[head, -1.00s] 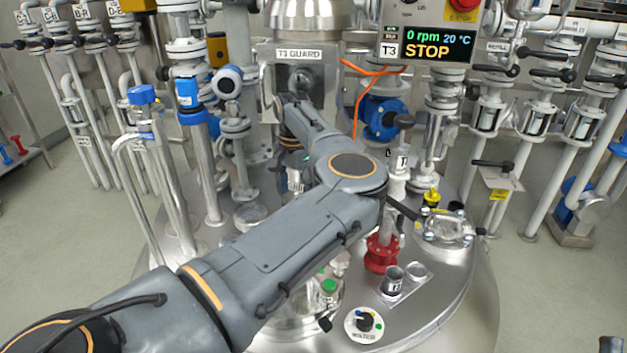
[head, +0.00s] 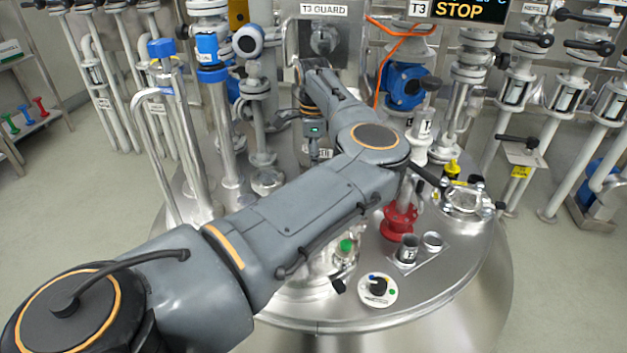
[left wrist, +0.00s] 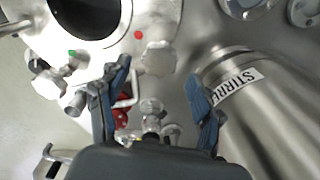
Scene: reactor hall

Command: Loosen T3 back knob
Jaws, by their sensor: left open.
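In the left wrist view, a round dark opening (left wrist: 85,12) sits in a metal flange, with a green dot and a red dot on its rim. A silver lobed knob (left wrist: 158,58) stands by the red dot, and another silver knob (left wrist: 47,82) stands by the green dot. I cannot tell from any label which is the back knob. My left gripper (left wrist: 157,73) is open, its blue-grey fingers apart with the red-dot knob in view just past the tips; no contact shows.
The steel cylinder labelled "STIRR..." (left wrist: 262,115) is close beside the right finger. In the head view, the T3 guard box (head: 323,38), an orange cable (head: 385,70), a blue valve (head: 403,88) and a red fitting (head: 399,220) surround my arm.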

